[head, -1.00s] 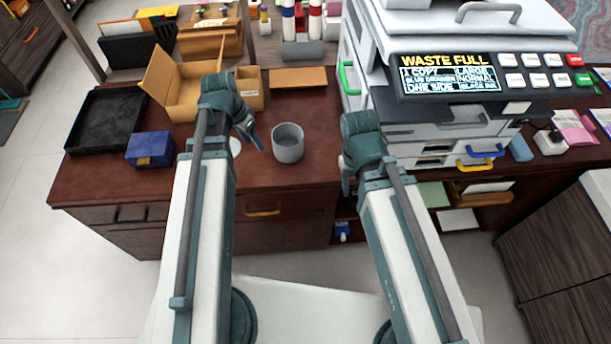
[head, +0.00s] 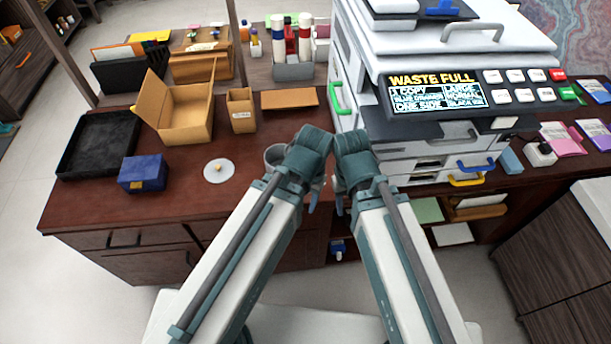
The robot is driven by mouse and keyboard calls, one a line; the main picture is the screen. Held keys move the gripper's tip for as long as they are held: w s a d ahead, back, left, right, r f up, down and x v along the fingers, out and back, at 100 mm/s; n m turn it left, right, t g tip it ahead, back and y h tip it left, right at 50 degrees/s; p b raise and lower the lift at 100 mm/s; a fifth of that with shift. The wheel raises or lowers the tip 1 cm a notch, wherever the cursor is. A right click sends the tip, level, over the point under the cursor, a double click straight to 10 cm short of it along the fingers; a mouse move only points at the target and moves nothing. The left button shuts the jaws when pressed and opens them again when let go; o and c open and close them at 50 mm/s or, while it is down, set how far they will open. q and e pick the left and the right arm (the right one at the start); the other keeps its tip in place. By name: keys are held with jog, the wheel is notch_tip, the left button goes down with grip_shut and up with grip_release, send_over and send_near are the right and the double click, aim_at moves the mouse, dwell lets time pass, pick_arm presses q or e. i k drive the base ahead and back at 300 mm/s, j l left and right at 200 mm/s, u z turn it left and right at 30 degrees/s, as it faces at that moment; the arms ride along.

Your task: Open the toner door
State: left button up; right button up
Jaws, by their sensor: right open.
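The copier (head: 395,100) stands at the back right of the desk, its display reading "WASTE FULL". A green handle (head: 337,99) sits upright on its left side; I take that side panel to be the toner door, and it looks closed. Blue (head: 475,165) and yellow (head: 467,181) handles sit low on its front. My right gripper (head: 341,196) is open, in front of the copier's lower left corner, below the green handle and apart from it. My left gripper (head: 316,196) is close beside it on the left, over the desk's front; its jaw opening is not clear.
A grey cup (head: 274,155) is partly hidden behind my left arm. A white disc (head: 219,171), a blue box (head: 143,173), a black tray (head: 97,145) and an open carton (head: 182,120) stand on the left. A bottle rack (head: 293,70) is at the back.

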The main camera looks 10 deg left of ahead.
aim_at(462, 136)
jog(key=k+l, duration=0.15)
jog(key=l, duration=0.3)
jog(key=k+l+z, duration=0.1)
jog(key=l, duration=0.3)
jog(key=k+l, duration=0.1)
jog(key=l, duration=0.35)
